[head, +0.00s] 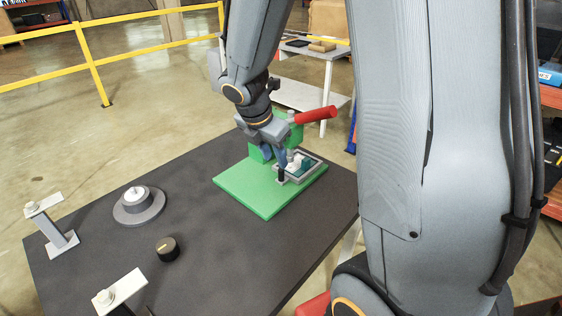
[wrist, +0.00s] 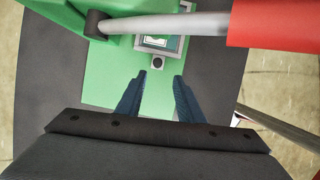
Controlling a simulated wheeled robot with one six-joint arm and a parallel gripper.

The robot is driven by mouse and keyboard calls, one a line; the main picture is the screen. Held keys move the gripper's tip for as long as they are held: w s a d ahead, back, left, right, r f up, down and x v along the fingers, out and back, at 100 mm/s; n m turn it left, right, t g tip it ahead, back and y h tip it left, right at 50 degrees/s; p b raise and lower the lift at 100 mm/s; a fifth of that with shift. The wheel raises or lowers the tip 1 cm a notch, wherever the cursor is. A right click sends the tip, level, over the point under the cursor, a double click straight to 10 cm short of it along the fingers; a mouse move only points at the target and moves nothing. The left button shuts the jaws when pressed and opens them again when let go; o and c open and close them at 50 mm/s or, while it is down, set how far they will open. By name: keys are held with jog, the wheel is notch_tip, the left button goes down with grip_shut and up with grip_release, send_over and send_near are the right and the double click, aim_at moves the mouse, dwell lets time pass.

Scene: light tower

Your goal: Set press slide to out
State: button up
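The press has a green base plate (head: 255,190) and a green body (head: 262,150) at the far right of the dark table. Its lever has a red handle (head: 315,115), which also shows in the wrist view (wrist: 275,22). The slide (head: 300,168) is a grey-framed tray on the base, with a dark knob (head: 281,175) at its front; the knob shows in the wrist view (wrist: 158,62). My gripper (wrist: 161,75) is open and empty, its blue fingers apart, with the knob just beyond the fingertips. In the head view my wrist partly hides the press body.
On the table stand a grey round base with a white top (head: 138,200), a black dial (head: 167,248) and two grey stands with pale tops (head: 58,235), (head: 122,290). The lever's grey bar (wrist: 165,25) crosses above the slide in the wrist view.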

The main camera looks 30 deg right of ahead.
aim_at(280, 171)
jog(key=shift+n, duration=0.5)
jog(key=x, duration=0.5)
jog(key=w+x, duration=0.1)
jog(key=x, duration=0.1)
jog(key=shift+d+f, duration=0.15)
jog(key=shift+d, duration=0.2)
grip_shut()
